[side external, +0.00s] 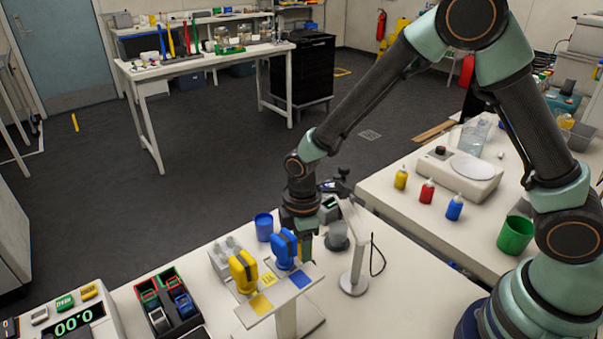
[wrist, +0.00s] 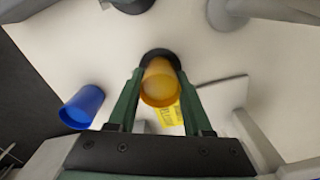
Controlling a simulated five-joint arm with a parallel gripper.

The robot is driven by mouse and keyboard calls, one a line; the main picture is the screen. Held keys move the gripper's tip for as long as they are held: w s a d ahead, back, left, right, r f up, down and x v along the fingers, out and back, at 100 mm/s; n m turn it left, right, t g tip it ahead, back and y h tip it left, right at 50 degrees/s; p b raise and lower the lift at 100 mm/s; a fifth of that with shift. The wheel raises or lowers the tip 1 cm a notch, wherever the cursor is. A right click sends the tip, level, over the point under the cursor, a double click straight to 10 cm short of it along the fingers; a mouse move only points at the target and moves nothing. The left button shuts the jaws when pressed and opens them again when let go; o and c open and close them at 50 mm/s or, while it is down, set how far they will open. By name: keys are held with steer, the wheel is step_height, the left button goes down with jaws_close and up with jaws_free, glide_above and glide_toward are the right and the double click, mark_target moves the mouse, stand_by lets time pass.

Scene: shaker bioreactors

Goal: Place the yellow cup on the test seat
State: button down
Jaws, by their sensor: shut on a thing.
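The yellow cup (wrist: 160,82) is between the two green fingers of my gripper (wrist: 158,80) in the wrist view, and the gripper is shut on it. A dark round disc (wrist: 158,54), which may be the test seat, shows just past the cup; the cup covers part of it, and I cannot tell whether they touch. In the side external view my gripper (side external: 304,240) points down behind the blue device on the stand, and the yellow cup is hidden there.
A blue cup (side external: 264,227) stands left of my gripper; it also shows in the wrist view (wrist: 82,106). Yellow (side external: 243,271) and blue (side external: 284,249) devices stand in front.

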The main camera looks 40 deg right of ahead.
steer(key=shift+f, duration=0.15)
steer(key=shift+c, duration=1.6)
jaws_free()
step_height(320, 180, up, 12)
steer(key=shift+r, duration=0.25)
